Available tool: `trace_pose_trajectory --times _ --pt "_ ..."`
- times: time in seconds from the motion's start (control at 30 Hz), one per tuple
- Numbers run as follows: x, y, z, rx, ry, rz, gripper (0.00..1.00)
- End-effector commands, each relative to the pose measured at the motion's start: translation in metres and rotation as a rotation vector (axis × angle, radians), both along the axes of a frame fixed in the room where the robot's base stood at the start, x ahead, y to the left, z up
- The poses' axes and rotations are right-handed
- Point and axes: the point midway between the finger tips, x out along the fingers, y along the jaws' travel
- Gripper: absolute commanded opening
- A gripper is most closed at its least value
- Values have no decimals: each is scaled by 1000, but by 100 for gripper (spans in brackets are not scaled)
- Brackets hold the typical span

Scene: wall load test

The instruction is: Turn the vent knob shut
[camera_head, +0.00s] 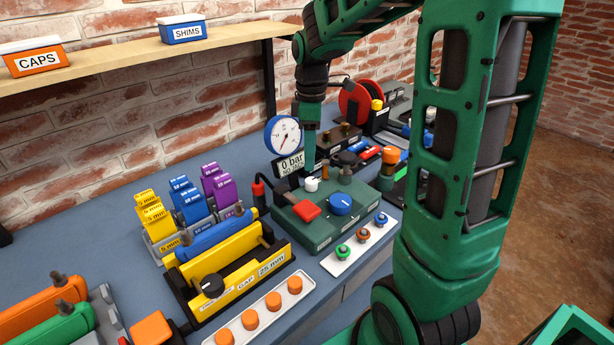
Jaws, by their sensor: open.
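A green pump unit (320,232) stands on the blue bench, with several controls on top. A white knob (311,184) sits at its back left, a larger blue knob (341,204) at its front, and a red square button (307,209) at its left. A black knob (347,159) is behind. The labels are too small to read, so I cannot tell which is the vent knob. My gripper (309,172) points straight down just above or behind the white knob, open; its fingertips are small, and contact cannot be told. A gauge (283,135) and a "0 bar" display (289,163) stand behind.
A white tray (360,243) with coloured caps lies in front of the unit. A yellow 25 mm fixture (238,284) and coloured blocks (188,200) stand to the left. A red reel (354,103) stands behind right. A wooden shelf (130,57) runs along the brick wall.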

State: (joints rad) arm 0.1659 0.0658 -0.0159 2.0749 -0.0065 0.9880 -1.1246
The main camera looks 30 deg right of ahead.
Motion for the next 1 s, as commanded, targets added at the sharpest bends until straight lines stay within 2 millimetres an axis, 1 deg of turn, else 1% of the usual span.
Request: trace_pose_trajectory --times 0.03,0.2,0.4,0.6,0.87,0.9,0.97,1.0 --pt "-1 -1 -10 1 4 -2 46" --pt "-2 -3 -41 1 4 -5 46" --pt "-2 -3 -68 0 4 -7 46" --pt "-1 -4 -80 0 0 -7 46" --pt "-1 -3 -81 0 0 -7 46" --pt "-1 -3 -81 0 0 -7 44" --pt "-1 -3 -81 0 0 -7 30" --pt "-1 -3 -81 0 0 -7 20"
